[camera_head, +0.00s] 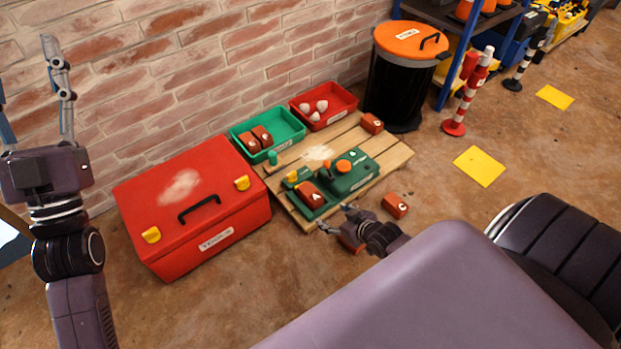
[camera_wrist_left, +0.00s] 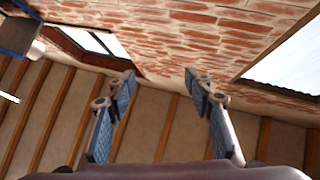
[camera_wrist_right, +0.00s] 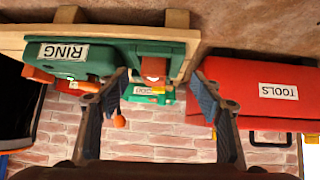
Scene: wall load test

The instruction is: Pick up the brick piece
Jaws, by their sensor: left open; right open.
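A red brick piece marked A (camera_head: 309,194) sits in the green press-like fixture (camera_head: 350,173) on the wooden pallet. A brick marked C (camera_head: 395,206) lies on the floor right of the pallet. Another brick (camera_head: 372,123) is on the pallet's far right corner. Two more (camera_head: 256,139) lie in the green tray (camera_head: 284,124). My right gripper (camera_head: 337,219) is open and empty at the pallet's near edge, apart from brick A. In the upside-down right wrist view, a brick (camera_wrist_right: 154,70) shows between its fingers, beyond the tips. My left gripper (camera_head: 25,68) is open, raised at far left.
A red toolbox (camera_head: 195,205) stands left of the pallet (camera_head: 398,158). A red tray (camera_head: 323,105) with white lumps, a black bin (camera_head: 395,85) with orange lid and a striped post (camera_head: 467,100) stand behind. The floor around the yellow square (camera_head: 480,166) is clear.

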